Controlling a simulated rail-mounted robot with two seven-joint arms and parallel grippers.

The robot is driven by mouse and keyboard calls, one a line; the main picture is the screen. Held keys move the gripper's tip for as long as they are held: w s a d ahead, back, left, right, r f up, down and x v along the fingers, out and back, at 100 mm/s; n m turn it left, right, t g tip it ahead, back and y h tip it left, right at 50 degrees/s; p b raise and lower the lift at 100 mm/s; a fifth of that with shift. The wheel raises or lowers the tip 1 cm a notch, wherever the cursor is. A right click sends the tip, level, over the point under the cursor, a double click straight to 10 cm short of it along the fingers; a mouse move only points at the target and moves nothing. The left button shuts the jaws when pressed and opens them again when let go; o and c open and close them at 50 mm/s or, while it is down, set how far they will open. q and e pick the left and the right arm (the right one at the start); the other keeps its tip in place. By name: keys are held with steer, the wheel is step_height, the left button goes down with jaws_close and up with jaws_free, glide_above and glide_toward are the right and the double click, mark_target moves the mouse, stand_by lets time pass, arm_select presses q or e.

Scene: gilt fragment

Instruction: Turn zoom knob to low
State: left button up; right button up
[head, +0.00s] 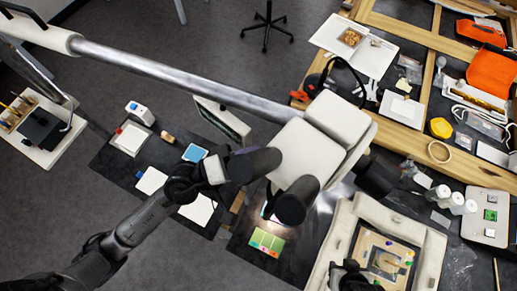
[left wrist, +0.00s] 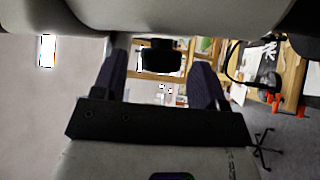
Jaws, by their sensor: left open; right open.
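The white microscope head (head: 318,150) hangs on a metal boom, with two dark cylinders projecting from it. A dark knob-like part (head: 376,178) sticks out at its right side; I cannot read any zoom marking. My left arm reaches up to the microscope in the head view, its fingers mostly hidden by the dark cylinders. In the left wrist view my left gripper (left wrist: 158,80) is open, a finger on either side of a black part (left wrist: 160,56) under the pale housing. Contact is unclear. My right gripper (head: 352,276) is open, low over the padded frame.
The padded pale frame (head: 345,240) holds a tray with a fragment. A wooden bench (head: 400,135) with tools and orange boxes lies right. The metal boom (head: 165,72) crosses the upper left.

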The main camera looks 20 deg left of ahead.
arm_select(q)
steer(key=shift+w+d, duration=0.15)
steer(key=shift+d, duration=0.1)
steer(key=c, duration=0.9)
steer(key=n+g+y+p, duration=0.1)
steer(key=n+y+p, duration=0.1)
steer(key=p, duration=0.3)
steer(key=r+n+g+y+p, duration=0.1)
steer(key=y+p, duration=0.1)
steer(key=p, duration=0.4)
steer(key=shift+n+g+y, duration=0.3)
steer(key=shift+n+g, duration=0.1)
steer(key=shift+g, duration=0.3)
